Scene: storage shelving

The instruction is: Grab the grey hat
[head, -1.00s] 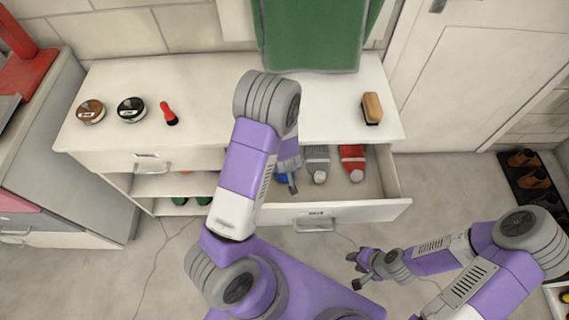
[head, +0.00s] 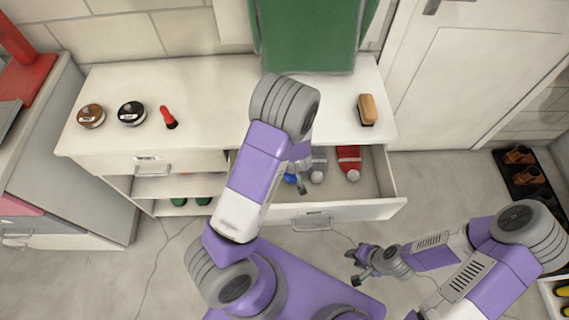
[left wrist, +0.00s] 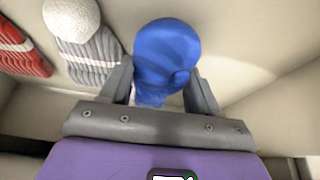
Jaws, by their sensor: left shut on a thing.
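The grey hat (head: 319,160) lies in the open drawer with its pale pompom toward the drawer front. It also shows at the upper left of the left wrist view (left wrist: 92,48). My left gripper (head: 298,186) is in the drawer, just left of the grey hat and apart from it. My right gripper (head: 360,264) is open and empty over the floor.
A red hat (head: 349,160) lies right of the grey one. The drawer front (head: 350,213) and side walls bound the space. Shoe polish tins (head: 131,112) and a brush (head: 368,109) stand on the cabinet top. The drawer's right end is free.

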